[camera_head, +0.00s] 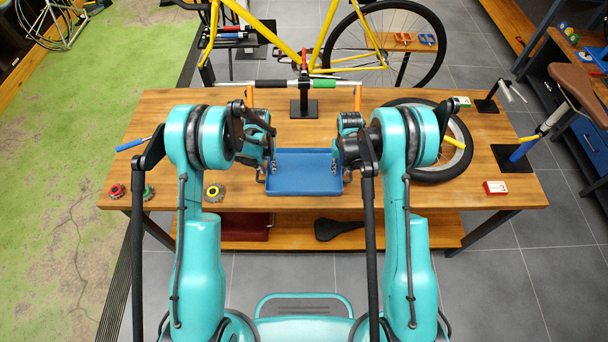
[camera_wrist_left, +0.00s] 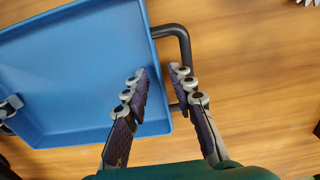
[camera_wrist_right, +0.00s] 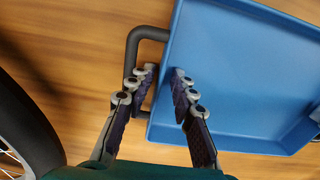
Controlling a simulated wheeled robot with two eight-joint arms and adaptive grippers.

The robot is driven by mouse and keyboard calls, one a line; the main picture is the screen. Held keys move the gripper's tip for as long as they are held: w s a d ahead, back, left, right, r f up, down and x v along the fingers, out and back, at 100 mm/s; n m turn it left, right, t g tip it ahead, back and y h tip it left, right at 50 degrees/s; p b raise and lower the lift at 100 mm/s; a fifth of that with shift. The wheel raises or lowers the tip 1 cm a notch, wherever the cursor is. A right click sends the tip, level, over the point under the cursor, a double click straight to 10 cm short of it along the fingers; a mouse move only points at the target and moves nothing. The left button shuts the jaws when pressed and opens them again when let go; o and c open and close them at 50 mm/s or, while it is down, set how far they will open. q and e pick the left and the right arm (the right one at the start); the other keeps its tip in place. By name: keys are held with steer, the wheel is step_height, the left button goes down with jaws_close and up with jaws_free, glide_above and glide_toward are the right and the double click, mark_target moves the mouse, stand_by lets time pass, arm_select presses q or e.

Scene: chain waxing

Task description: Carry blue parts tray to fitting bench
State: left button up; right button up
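The blue parts tray (camera_head: 305,172) is empty and appears to lie flat near the front edge of the wooden bench, between my two grippers. It also fills much of the left wrist view (camera_wrist_left: 75,70) and the right wrist view (camera_wrist_right: 245,75). My left gripper (camera_wrist_left: 155,76) is open at the tray's left end, one finger over the tray's rim and the other over the dark handle (camera_wrist_left: 172,31). My right gripper (camera_wrist_right: 164,76) is open at the opposite end, its fingers likewise over the rim and the other dark handle (camera_wrist_right: 148,33). Neither is visibly closed on a handle.
The wooden bench (camera_head: 150,115) carries a black stand (camera_head: 304,95) behind the tray, a wheel (camera_head: 462,160) at right, small round parts (camera_head: 214,191) at left and a red-and-white box (camera_head: 495,187). A yellow bicycle (camera_head: 275,42) stands behind.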

arm_select(q)
step_height(320, 180, up, 6)
steer(key=shift+r, duration=0.2)
arm_select(e)
step_height(320, 180, up, 12)
stand_by(0.4)
arm_select(q)
steer(key=shift+r, duration=0.1)
stand_by(0.3)
